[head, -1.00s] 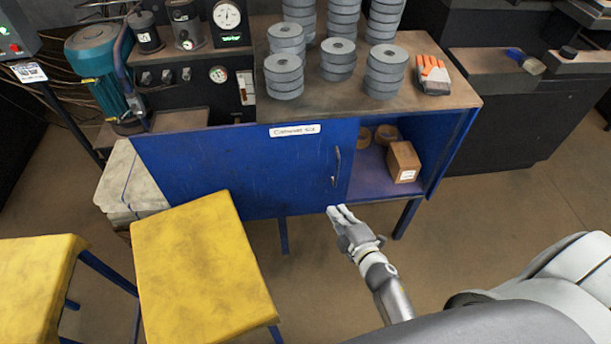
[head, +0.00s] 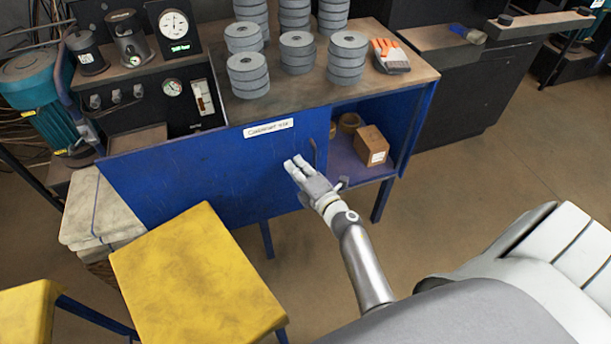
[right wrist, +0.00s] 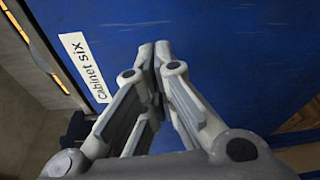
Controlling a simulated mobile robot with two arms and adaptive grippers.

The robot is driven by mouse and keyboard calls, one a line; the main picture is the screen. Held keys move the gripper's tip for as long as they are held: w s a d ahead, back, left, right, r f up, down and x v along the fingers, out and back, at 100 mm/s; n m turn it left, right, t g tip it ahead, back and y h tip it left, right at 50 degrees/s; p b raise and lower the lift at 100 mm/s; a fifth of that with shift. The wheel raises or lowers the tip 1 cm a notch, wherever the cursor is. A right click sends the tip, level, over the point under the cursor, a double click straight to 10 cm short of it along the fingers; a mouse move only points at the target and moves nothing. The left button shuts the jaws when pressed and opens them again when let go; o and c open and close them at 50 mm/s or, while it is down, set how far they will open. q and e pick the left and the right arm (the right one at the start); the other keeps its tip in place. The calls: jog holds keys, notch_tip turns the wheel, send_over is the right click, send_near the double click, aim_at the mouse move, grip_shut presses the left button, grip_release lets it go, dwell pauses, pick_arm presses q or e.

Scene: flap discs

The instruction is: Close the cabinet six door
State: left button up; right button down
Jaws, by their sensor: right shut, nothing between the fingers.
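The blue cabinet carries a label (head: 268,128) that reads "Cabinet six" in the right wrist view (right wrist: 84,66). Its blue sliding-style door panel (head: 200,175) covers the left and middle of the front. The right part of the front is open and shows the inside. A dark handle (head: 313,152) is at the door's right end. My right gripper (head: 293,164) is shut and empty, in front of the door just left of the handle. In the right wrist view its closed fingertips (right wrist: 154,46) point at the blue panel; I cannot tell whether they touch it. My left gripper is not in view.
A brown box (head: 370,146) and a tape-like roll (head: 350,122) sit inside the opening. A yellow-topped stool (head: 195,275) stands in front at the left.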

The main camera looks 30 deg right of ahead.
aim_at(294, 147)
jog(key=shift+w, duration=0.85)
jog(key=d, duration=0.1)
jog(key=s+d, duration=0.1)
jog(key=d, duration=0.1)
jog(key=shift+r+p, duration=0.2)
jog(key=shift+p, duration=0.15)
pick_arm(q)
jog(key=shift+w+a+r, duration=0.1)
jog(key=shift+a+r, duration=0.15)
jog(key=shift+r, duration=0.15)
pick_arm(e)
jog(key=shift+s+d, duration=0.1)
jog(key=shift+d, duration=0.25)
jog(key=shift+d, duration=0.1)
